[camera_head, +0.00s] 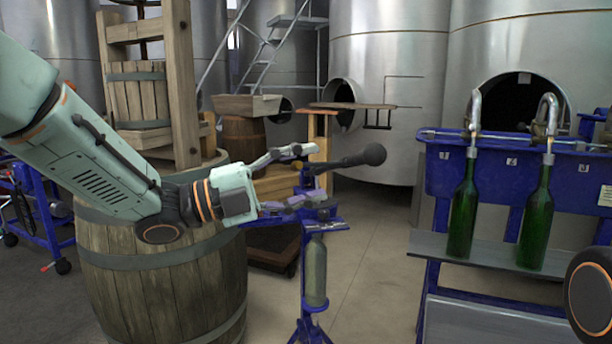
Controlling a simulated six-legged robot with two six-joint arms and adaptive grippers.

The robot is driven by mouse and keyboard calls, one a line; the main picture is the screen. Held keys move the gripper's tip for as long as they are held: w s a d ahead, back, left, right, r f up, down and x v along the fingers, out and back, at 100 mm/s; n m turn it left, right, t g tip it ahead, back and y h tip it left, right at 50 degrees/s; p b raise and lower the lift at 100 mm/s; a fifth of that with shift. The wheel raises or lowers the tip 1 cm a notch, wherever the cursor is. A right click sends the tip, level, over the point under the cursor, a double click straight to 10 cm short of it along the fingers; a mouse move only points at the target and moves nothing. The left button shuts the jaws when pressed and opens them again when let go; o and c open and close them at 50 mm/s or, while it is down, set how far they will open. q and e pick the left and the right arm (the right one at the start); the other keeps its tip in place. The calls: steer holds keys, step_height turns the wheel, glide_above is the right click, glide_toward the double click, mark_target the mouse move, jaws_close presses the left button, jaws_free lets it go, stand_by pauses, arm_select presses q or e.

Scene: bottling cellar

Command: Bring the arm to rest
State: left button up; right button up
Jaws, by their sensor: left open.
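My left arm (95,150) reaches in from the left, pale green with orange rings. Its gripper (316,177) is open, its two fingers spread one above the other, with nothing seen held between them. The gripper is in front of or beside the head of a blue floor stand (303,262), overlapping it in the picture; I cannot tell if they touch. A black-knobbed lever (370,157) shows just right of the fingers. A bottle (316,272) stands upright in the stand below the gripper. My right gripper is out of view.
A wooden barrel (165,285) stands below my left arm, a wooden press (181,80) behind it. At right, two green bottles (463,212) (537,221) stand upright under spouts on a blue filler (450,178). Steel tanks (388,60) line the back. Floor (375,245) between stand and filler is clear.

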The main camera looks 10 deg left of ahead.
arm_select(q)
steer(key=w+a+f+n+t+y, duration=0.45)
steer(key=f+n+y, duration=0.2)
steer(key=n, duration=0.65)
steer(key=s+a+f+n+g+y+p, duration=0.1)
steer(key=s+a+f+n+y, duration=0.2)
steer(key=f+n, duration=0.5)
steer(key=s+a+f+n+g+y+p, duration=0.1)
steer(key=s+f+n+y+p, duration=0.2)
steer(key=f, duration=1)
steer(key=s+a+f+n+g+y+p, duration=0.1)
steer(key=s+f+n+g+y, duration=0.15)
steer(key=s+f, duration=0.5)
steer(key=s+a+f+n+g+y, duration=0.2)
steer(key=s+f+n+g, duration=0.25)
steer(key=s, duration=0.55)
steer(key=s+f+g+y+p, duration=0.1)
steer(key=s+f+g, duration=0.3)
steer(key=s, duration=1.3)
steer(key=shift+s+a+f+p, duration=0.3)
steer(key=shift+s+f+p, duration=0.15)
steer(key=shift+p, duration=0.35)
